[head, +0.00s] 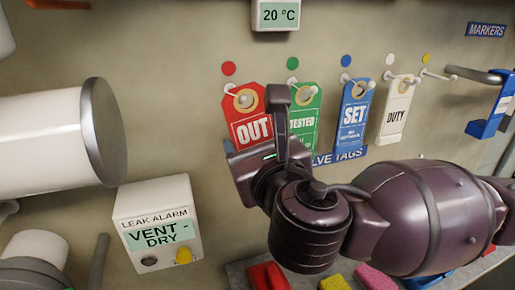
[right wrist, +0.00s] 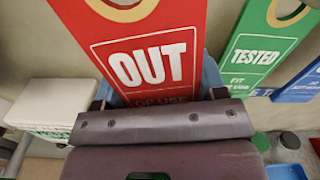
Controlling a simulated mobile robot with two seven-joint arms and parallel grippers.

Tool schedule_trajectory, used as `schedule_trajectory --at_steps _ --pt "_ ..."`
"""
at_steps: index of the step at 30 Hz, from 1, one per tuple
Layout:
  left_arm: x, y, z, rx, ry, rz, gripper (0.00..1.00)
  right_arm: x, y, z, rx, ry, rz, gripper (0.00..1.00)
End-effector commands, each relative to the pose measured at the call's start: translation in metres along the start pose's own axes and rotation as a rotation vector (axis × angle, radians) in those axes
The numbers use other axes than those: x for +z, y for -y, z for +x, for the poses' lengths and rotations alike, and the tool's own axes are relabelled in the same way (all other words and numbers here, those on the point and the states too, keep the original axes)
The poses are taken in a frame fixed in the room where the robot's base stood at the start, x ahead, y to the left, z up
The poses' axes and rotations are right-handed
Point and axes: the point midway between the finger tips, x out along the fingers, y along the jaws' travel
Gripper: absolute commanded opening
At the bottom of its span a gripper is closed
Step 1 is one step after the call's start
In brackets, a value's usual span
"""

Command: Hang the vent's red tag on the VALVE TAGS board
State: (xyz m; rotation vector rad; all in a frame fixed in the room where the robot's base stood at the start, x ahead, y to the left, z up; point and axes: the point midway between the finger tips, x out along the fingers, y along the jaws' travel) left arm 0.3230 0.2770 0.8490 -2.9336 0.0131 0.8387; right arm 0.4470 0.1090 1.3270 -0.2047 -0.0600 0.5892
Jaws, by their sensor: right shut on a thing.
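The red OUT tag (head: 250,128) is upright at the left end of the tag row, below the red dot (head: 228,68). Its ringed hole lines up with a white peg (head: 236,94), whose tip shows at the hole; whether the tag's weight rests on it I cannot tell. My right gripper (head: 262,142) is shut on the tag's lower part and hides its bottom edge. In the right wrist view, the red tag (right wrist: 160,65) rises from between the fingers (right wrist: 160,98). The VALVE TAGS label (head: 345,156) is partly hidden behind my right gripper. My left gripper is out of view.
Green TESTED (head: 304,120), blue SET (head: 353,115) and white DUTY (head: 396,110) tags hang to the right, the green one close beside my gripper. A LEAK ALARM box (head: 157,220) reads VENT - DRY. A white cylinder (head: 45,140) juts in at left. Sponges (head: 335,282) lie below.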

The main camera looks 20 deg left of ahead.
Motion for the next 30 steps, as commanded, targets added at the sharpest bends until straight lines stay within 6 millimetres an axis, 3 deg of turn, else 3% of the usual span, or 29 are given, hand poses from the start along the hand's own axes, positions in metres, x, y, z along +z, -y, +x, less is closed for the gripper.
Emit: schedule_trajectory --at_steps 18,30 --pt "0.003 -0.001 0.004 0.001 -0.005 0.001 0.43 -0.007 -0.001 0.028 -0.001 -0.001 0.0 0.43" --pt "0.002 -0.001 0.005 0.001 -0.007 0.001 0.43 -0.011 -0.003 0.034 0.0 0.0 0.001 0.43"
